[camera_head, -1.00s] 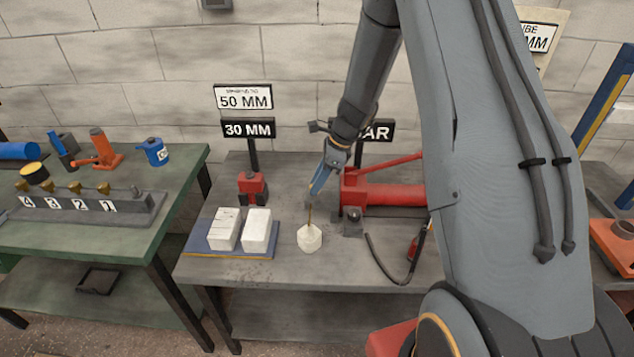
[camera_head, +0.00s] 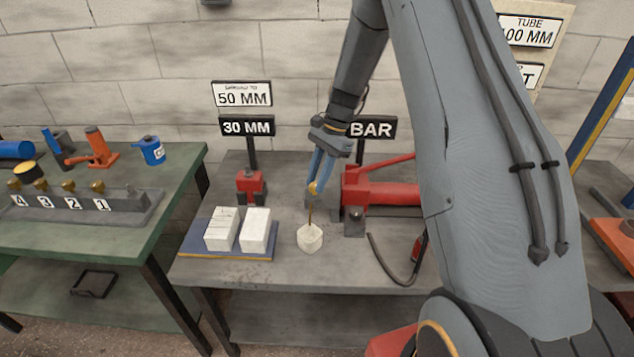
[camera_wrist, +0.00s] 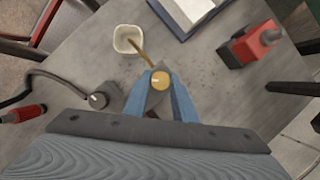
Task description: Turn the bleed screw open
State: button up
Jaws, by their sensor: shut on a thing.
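The bleed screw (camera_wrist: 160,81) shows in the wrist view as a round brass head with a pale mark across its top. My gripper (camera_wrist: 161,88) has its two blue fingers closed on either side of this head. In the head view my gripper (camera_head: 315,183) points down at the front left end of the red pump (camera_head: 385,194), with the brass head (camera_head: 313,188) between its fingertips. A thin brass tube (camera_head: 310,214) runs from below the screw into a white cup (camera_head: 310,238) on the bench. The screw's shank is hidden.
Two white blocks (camera_head: 222,229) lie on a blue tray at the left of the grey bench (camera_head: 285,277). A small red device (camera_head: 251,187) stands behind them. A black hose (camera_head: 385,262) curves at the right. Sign boards (camera_head: 372,128) stand at the back.

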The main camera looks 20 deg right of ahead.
jog(key=n, duration=0.2)
jog(key=n+g+b, duration=0.1)
jog(key=shift+w+a+n+h, duration=0.15)
jog(key=shift+n+h, duration=0.15)
jog(key=shift+n, duration=0.1)
jog(key=shift+n+g+h+b, duration=0.5)
jog(key=shift+n+g+b, duration=0.15)
jog(key=shift+n, duration=1.05)
jog(key=o, duration=1)
jog(key=shift+o, duration=0.2)
jog(key=shift+w+r, duration=0.1)
jog(key=b+v, duration=0.2)
jog(key=v, duration=0.5)
jog(key=shift+r, duration=0.35)
